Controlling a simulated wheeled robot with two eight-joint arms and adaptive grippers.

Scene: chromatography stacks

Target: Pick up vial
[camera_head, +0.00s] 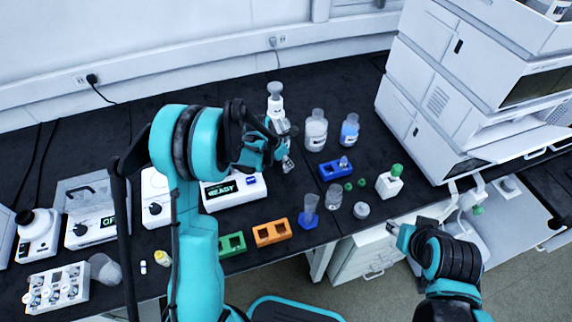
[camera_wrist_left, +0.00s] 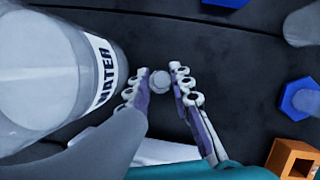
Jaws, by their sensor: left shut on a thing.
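My left gripper (camera_head: 287,164) is above the black bench, just in front of the bottle with a pump top. In the left wrist view its fingers (camera_wrist_left: 160,78) are closed on the small round-topped vial (camera_wrist_left: 160,82), which sits between the fingertips. In the head view the vial is mostly hidden by the gripper. My right gripper (camera_head: 393,229) is over the front edge at lower right, well away from the vial; its jaw opening is unclear.
A large WATER bottle (camera_wrist_left: 105,72) is close beside the left fingers. The blue rack (camera_head: 335,170), orange rack (camera_head: 271,233) and green rack (camera_head: 232,244) stand nearby. Clear bottles (camera_head: 316,132) stand behind. The white chromatography stack (camera_head: 450,100) is at right.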

